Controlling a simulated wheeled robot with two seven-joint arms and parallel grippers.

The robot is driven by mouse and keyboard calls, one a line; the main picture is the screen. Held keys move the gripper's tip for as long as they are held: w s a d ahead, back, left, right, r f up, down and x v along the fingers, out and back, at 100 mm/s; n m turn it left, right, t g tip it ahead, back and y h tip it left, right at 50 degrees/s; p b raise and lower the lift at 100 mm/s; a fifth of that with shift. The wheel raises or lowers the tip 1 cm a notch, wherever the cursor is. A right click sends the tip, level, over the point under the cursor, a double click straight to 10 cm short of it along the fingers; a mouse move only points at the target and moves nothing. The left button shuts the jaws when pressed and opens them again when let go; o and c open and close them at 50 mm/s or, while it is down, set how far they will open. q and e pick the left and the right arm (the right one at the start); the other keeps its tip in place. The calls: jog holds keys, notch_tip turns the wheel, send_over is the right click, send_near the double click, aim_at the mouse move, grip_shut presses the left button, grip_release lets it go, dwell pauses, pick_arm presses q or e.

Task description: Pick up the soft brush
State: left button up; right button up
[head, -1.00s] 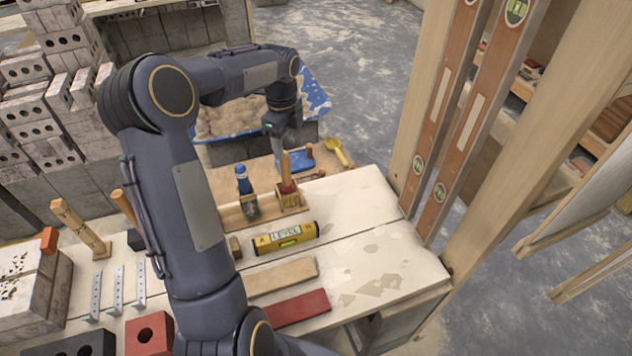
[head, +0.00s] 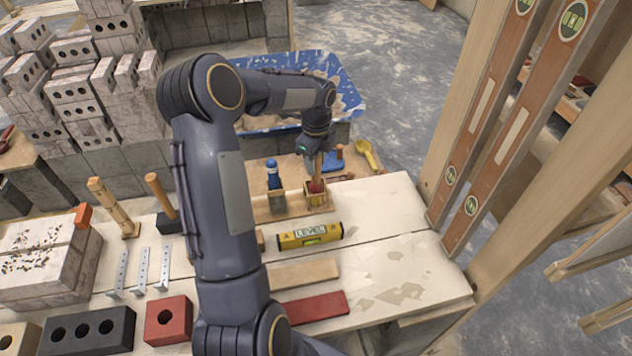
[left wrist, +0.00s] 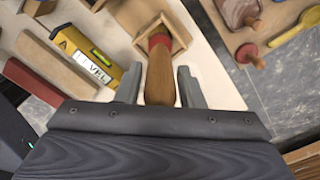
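The soft brush (head: 317,172) stands upright, handle up, in a small wooden box (head: 318,201) at the right end of a wooden caddy on the bench. In the left wrist view, its wooden handle (left wrist: 160,76) and red collar (left wrist: 159,41) show, with the collar inside the box's square opening. My left gripper (head: 317,156) is directly above the box. Its two fingers (left wrist: 158,88) are apart on either side of the handle, with gaps visible. The bristles are hidden in the box. My right gripper is in neither view.
A yellow level (head: 310,236) lies in front. Behind are a blue-handled float (head: 334,160) and a yellow scoop (head: 368,155). Tall wooden posts with levels (head: 497,110) rise at the right.

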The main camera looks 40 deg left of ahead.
pick_arm(q)
jog(key=c, duration=0.6)
notch_tip(320, 180, up, 10)
jog(key=shift+r+p, duration=0.1)
jog(key=shift+p, duration=0.2)
jog(key=shift+c, duration=0.2)
jog(key=o, duration=0.4)
grip_shut()
